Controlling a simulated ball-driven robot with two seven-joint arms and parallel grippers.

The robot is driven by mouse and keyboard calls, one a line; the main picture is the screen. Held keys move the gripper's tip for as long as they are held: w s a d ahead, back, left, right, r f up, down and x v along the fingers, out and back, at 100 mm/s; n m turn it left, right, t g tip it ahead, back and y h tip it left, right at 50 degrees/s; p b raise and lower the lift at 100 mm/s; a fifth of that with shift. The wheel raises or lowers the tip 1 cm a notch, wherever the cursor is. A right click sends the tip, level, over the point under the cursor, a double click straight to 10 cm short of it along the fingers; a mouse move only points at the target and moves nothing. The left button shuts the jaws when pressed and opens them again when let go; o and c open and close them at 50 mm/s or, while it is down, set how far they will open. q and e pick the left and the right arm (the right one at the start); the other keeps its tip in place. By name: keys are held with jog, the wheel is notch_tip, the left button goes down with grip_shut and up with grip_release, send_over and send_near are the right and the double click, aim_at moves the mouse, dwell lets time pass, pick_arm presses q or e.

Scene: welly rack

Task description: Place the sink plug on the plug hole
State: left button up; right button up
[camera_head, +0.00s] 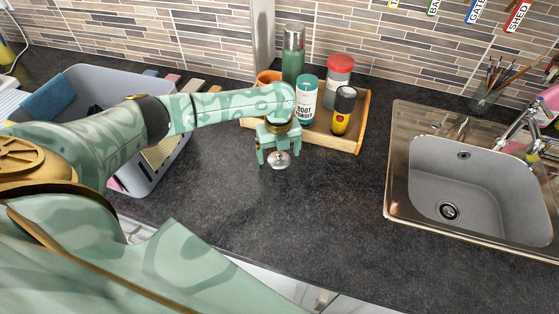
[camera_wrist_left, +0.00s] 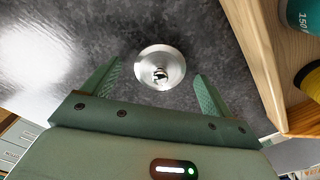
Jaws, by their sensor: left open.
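The sink plug (camera_head: 279,159) is a small silvery disc with a knob on top. It lies on the dark worktop in front of the wooden tray. My left gripper (camera_head: 278,156) is above it, pointing down, with its fingers apart. In the left wrist view the plug (camera_wrist_left: 160,68) shows just beyond and between the open fingertips (camera_wrist_left: 157,72), with a gap on both sides. The plug hole (camera_head: 448,211) is a dark round drain in the floor of the grey sink (camera_head: 480,190) at the right. My right gripper is not in view.
A wooden tray (camera_head: 357,138) with a bottle (camera_head: 306,98) and cans stands close behind my left gripper. A grey crate (camera_head: 152,178) stands at the left, under my arm. The worktop between the plug and the sink is clear. The sink has a raised metal rim (camera_head: 391,190).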

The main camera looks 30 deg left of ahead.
pick_arm(q)
jog(key=shift+f, duration=0.1)
jog(key=shift+c, duration=0.4)
jog(key=c, duration=1.1)
